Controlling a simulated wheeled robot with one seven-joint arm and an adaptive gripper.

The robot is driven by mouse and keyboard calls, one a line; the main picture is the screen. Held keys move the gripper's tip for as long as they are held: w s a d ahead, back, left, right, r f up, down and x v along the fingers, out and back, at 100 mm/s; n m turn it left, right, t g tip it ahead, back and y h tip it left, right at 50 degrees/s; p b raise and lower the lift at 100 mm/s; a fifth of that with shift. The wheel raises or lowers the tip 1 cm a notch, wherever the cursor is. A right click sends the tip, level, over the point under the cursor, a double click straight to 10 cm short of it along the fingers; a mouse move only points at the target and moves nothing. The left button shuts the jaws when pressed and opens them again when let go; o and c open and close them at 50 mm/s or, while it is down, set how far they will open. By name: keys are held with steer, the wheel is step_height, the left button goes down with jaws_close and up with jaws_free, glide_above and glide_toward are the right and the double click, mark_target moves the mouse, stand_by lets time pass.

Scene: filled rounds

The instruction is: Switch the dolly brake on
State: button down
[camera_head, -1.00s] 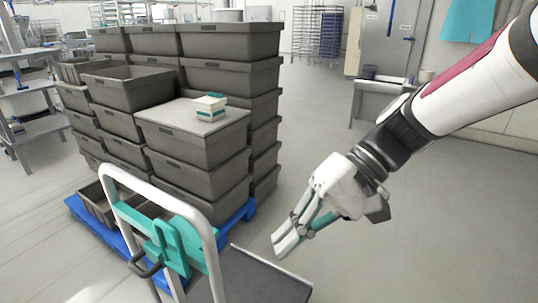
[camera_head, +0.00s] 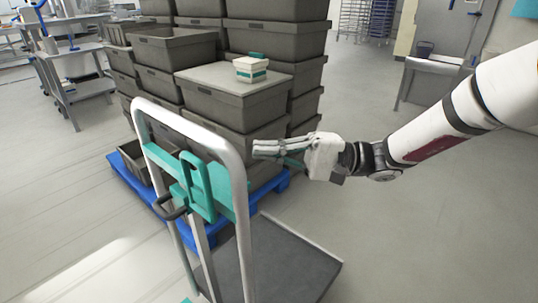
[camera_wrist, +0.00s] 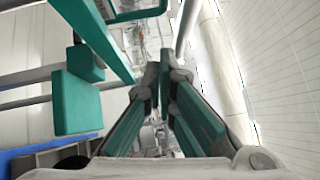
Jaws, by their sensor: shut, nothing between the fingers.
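The dolly has a pale metal push frame (camera_head: 245,235), a teal crossbar (camera_head: 160,160) and a dark flat deck (camera_head: 285,265). A teal loop-shaped part (camera_head: 197,188) stands upright on the crossbar, with a dark curved handle (camera_head: 171,208) beside it. I cannot tell for sure which part is the brake control. In the wrist view, teal dolly parts (camera_wrist: 75,103) are at the left. My gripper (camera_head: 256,150) is shut and empty, just right of the frame's upright and pointing left. Its fingers converge in the wrist view (camera_wrist: 164,75). Contact with the frame is not visible.
Stacked grey crates (camera_head: 235,100) stand on a blue pallet (camera_head: 275,186) behind the dolly. A small white and teal box (camera_head: 250,70) sits on a crate lid. A grey table (camera_head: 432,68) is at the back right. The floor at right is clear.

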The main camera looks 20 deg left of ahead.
steer(key=s+a+r+b, duration=0.1)
steer(key=s+a, duration=0.5)
steer(key=a, duration=0.1)
steer(key=shift+a+r+b, duration=0.2)
steer(key=shift+r+b, duration=0.1)
steer(key=shift+b, duration=0.05)
steer(key=shift+s+a+r+n+h, duration=0.25)
steer(key=shift+s+n+h, duration=0.25)
steer(key=shift+s+n, duration=0.15)
